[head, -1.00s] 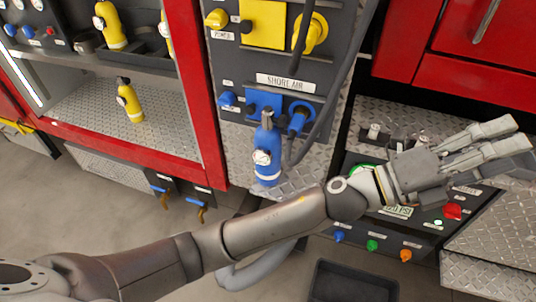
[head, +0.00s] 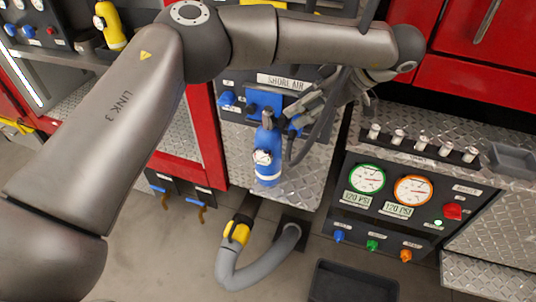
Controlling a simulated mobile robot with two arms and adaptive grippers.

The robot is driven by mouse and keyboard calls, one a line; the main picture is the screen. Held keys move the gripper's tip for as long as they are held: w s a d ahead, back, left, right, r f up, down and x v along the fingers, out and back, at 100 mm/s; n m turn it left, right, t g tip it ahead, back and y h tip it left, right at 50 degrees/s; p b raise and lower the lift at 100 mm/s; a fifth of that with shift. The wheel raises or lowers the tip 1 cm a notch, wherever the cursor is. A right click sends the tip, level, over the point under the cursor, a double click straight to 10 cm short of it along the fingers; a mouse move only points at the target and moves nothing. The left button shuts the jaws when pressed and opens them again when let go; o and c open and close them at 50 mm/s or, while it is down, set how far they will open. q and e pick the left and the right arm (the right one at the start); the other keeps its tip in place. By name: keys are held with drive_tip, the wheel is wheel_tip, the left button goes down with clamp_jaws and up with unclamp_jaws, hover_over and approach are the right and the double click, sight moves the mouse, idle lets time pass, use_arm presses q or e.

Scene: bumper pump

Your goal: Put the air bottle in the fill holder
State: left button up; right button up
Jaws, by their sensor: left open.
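A blue bottle (head: 267,155) with a white gauge and a pale band stands upright at the shore air panel (head: 255,106). A yellow bottle (head: 110,27) stands on the upper left shelf. The pictures do not settle which bottle is the air bottle, and I cannot pick out the fill holder for certain. My left gripper (head: 305,112) is open and empty, just right of and above the blue bottle's top, by the dark hose. It appears apart from the bottle. My right gripper is not in view.
A gauge panel (head: 400,205) with two round dials stands at the right, with several silver-topped fittings (head: 422,142) behind it. A grey hose (head: 245,277) with a yellow coupling lies on the floor. A black bin (head: 350,285) sits at the bottom.

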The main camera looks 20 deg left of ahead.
sight(273, 111)
use_arm(q)
drive_tip(key=shift+n+y, duration=0.3)
drive_tip(key=shift+y, duration=0.1)
drive_tip(key=a, duration=0.1)
drive_tip(key=a+f, duration=0.1)
drive_tip(key=a, duration=0.1)
drive_tip(key=w+a, duration=0.1)
drive_tip(key=a, duration=0.1)
drive_tip(key=shift+w+a+f, duration=0.1)
drive_tip(key=shift+a+f, duration=0.15)
drive_tip(key=shift+f, duration=0.1)
drive_tip(key=shift+a+f+p, duration=0.35)
drive_tip(key=shift+a+p, duration=0.05)
drive_tip(key=shift+p, duration=0.15)
drive_tip(key=p+x, duration=0.1)
drive_tip(key=x, duration=0.2)
drive_tip(key=shift+w+a+f, duration=0.1)
drive_tip(key=shift+a+f, duration=0.05)
drive_tip(key=shift+f, duration=0.05)
drive_tip(key=shift+a+f, duration=0.25)
drive_tip(key=shift+f, duration=0.05)
drive_tip(key=shift+d, duration=0.15)
drive_tip(key=c, duration=0.3)
clamp_jaws()
